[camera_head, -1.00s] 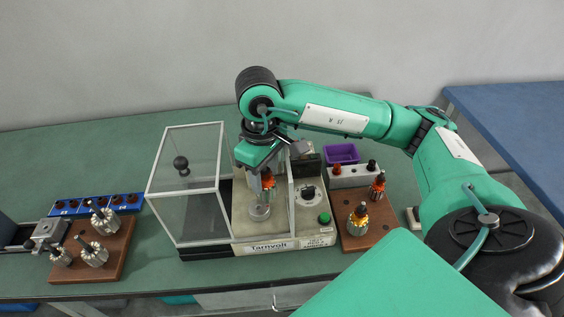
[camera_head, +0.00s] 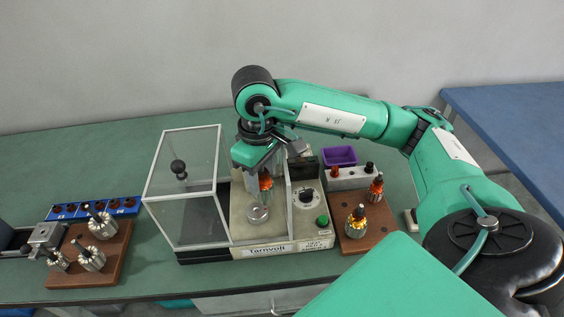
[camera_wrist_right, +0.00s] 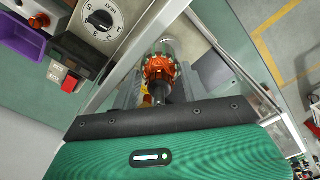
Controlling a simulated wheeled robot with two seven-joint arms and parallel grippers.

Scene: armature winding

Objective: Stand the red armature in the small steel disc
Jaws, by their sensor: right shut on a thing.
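The red armature (camera_head: 265,183) is upright between the fingers of my right gripper (camera_head: 262,170), which is shut on it. It hangs over the small steel disc (camera_head: 258,213) on the beige machine bed; whether its lower shaft end touches the disc cannot be told. In the right wrist view the armature's orange windings (camera_wrist_right: 158,70) show between the grey fingers (camera_wrist_right: 157,92), with its dark shaft pointing toward the palm. The disc is mostly hidden behind the armature there.
A clear guard box (camera_head: 183,185) stands open beside the gripper, with a clear panel on the other side. A control panel (camera_head: 305,205) with dial and green button is at right. Brown boards (camera_head: 365,235) (camera_head: 95,272) hold other armatures. A purple bin (camera_head: 341,155) stands behind.

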